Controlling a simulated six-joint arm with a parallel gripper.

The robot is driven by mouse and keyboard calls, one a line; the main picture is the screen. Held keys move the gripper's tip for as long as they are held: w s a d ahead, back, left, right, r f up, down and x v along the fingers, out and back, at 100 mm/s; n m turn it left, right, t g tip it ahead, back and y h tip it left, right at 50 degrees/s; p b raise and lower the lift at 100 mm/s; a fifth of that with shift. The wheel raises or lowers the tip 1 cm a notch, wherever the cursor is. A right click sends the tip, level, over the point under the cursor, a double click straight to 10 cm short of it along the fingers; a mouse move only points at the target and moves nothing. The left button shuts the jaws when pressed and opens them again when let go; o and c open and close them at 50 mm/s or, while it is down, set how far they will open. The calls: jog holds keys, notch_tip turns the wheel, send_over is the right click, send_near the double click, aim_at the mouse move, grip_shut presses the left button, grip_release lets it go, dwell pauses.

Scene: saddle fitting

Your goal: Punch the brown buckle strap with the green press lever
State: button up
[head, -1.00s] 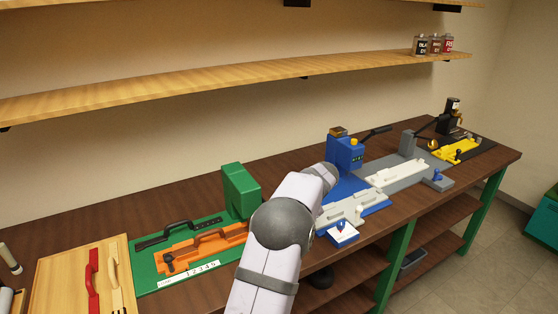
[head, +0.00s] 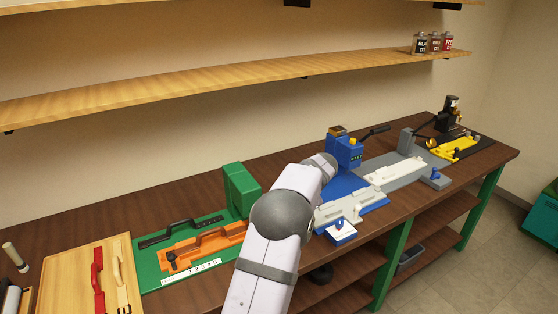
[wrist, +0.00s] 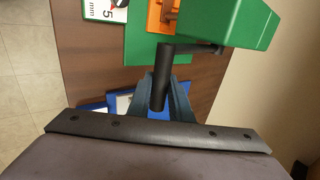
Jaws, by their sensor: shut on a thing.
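The green press (head: 240,187) stands at the back of the green base plate (head: 150,271); its green head (wrist: 235,20) fills the top right of the wrist view. A black lever (wrist: 164,65) runs from beside the press head to a thick round grip. My gripper (wrist: 160,98) is shut on this grip, which lies between its blue-grey fingers. In the head view my arm hides the gripper and the lever. An orange fixture (head: 205,245) sits on the green plate; its end shows in the wrist view (wrist: 157,18). I cannot make out the brown strap for sure.
A blue station (head: 350,207) stands right of my arm, with grey (head: 432,178) and yellow (head: 457,146) stations beyond it. A wooden board (head: 75,282) with red and cream handles lies at the left. A shelf (head: 240,88) runs above the bench.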

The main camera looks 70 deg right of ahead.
jog(key=shift+s+d+r, duration=0.1)
jog(key=shift+r, duration=0.1)
jog(key=shift+d+r+p, duration=0.15)
jog(key=shift+r+p, duration=0.7)
jog(key=shift+p, duration=0.1)
jog(key=shift+w+d+r, duration=0.1)
jog(key=shift+w, duration=0.1)
jog(key=shift+w+r+p, duration=0.1)
jog(key=shift+r+p, duration=0.05)
jog(key=shift+p, duration=0.15)
jog(key=shift+w+d+r+p, duration=0.2)
jog(key=shift+r+p, duration=0.2)
jog(key=shift+p, duration=0.15)
jog(key=shift+w+d+r+p, duration=0.1)
jog(key=shift+w+r+p, duration=0.05)
jog(key=shift+r+p, duration=0.3)
jog(key=shift+w, duration=0.1)
jog(key=shift+w+d+r+p, duration=0.2)
jog(key=shift+r+p, duration=0.2)
jog(key=shift+p, duration=0.25)
jog(key=shift+w+d+r+p, duration=0.1)
jog(key=shift+w+r+p, duration=0.1)
jog(key=shift+r+p, duration=0.3)
jog(key=shift+w+f, duration=0.1)
